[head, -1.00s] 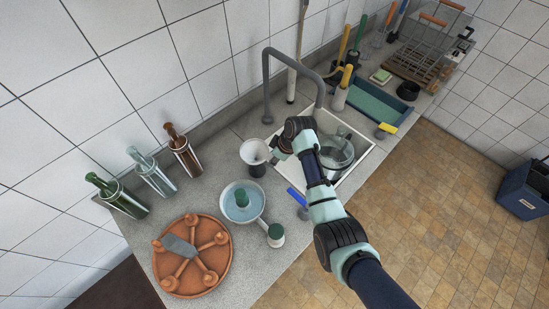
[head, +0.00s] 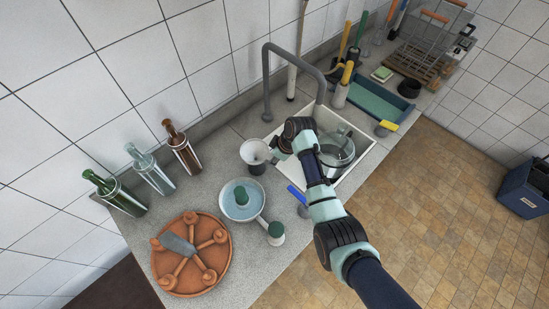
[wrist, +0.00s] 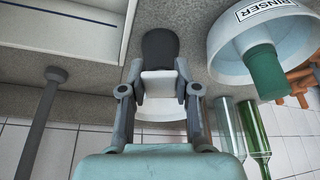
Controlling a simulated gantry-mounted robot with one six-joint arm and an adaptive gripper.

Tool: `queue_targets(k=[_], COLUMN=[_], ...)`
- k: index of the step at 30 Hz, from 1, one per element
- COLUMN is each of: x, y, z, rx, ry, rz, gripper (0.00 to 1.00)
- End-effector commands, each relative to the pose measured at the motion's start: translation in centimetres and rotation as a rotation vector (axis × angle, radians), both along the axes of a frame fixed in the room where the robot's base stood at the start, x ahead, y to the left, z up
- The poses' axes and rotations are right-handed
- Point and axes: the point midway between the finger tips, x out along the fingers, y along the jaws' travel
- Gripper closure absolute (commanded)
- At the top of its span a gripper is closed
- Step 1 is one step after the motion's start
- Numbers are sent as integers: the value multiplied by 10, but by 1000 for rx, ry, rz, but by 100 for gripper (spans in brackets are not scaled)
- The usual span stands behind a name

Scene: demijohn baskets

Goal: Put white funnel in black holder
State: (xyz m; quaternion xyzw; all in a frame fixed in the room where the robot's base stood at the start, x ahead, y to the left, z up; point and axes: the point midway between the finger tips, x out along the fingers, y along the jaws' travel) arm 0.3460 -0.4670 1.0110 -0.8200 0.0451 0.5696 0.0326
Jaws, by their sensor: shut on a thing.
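The white funnel (head: 254,151) is beside the sink in the head view, wide mouth up. My gripper (head: 273,151) reaches it from the right and is shut on it. In the wrist view the funnel (wrist: 158,84) is between the two fingers (wrist: 160,76).
The sink (head: 352,147) with a glass vessel is to the right, under a grey tap (head: 268,85). A round rinser bowl (head: 243,213) is in front, near a terracotta tray (head: 164,270). Several bottles (head: 186,153) stand along the wall.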

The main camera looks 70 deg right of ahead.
Motion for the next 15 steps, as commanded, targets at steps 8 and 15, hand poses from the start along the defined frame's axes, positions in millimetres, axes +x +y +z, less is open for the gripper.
queue_targets(k=[8,15], x=[0,0], y=[0,0], z=[-10,-9], rx=[0,0], ry=[0,0], rz=[0,0], gripper=[95,40])
